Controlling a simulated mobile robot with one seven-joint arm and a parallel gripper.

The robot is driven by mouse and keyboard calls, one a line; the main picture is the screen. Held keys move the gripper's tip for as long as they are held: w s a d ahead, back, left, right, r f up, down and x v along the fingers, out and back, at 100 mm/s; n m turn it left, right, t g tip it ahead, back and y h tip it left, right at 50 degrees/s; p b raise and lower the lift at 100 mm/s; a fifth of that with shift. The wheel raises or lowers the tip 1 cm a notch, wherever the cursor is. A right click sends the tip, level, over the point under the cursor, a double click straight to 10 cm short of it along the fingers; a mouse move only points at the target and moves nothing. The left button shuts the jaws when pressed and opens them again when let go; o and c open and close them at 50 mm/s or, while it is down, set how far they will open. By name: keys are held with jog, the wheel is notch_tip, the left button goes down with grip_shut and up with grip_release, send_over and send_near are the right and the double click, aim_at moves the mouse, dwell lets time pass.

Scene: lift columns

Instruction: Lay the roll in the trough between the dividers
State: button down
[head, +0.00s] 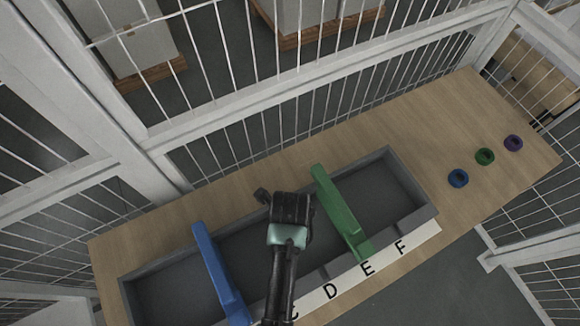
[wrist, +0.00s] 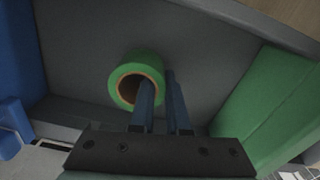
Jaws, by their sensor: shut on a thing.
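The grey trough (head: 412,183) lies on the wooden table, with a blue divider (head: 217,272) and a green divider (head: 341,211) across it. In the wrist view the blue divider (wrist: 18,60) is at the left and the green divider (wrist: 265,105) at the right. My gripper (head: 290,210) is over the trough between them. The green roll (wrist: 121,74) with a brown core is in my gripper (wrist: 158,78), one finger inside its hole and the other outside its right wall. It is low over the trough floor; I cannot tell if it touches. My gripper hides the roll in the head view.
A white strip (head: 330,291) with letters runs along the trough's front edge. Blue (head: 458,178), green (head: 485,156) and purple (head: 513,143) rings lie on the table at the right. A wire-mesh fence (head: 235,138) stands behind the table.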

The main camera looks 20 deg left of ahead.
jog(key=shift+f, duration=0.3)
jog(key=c, duration=0.9)
grip_release()
jog(key=shift+r, duration=0.15)
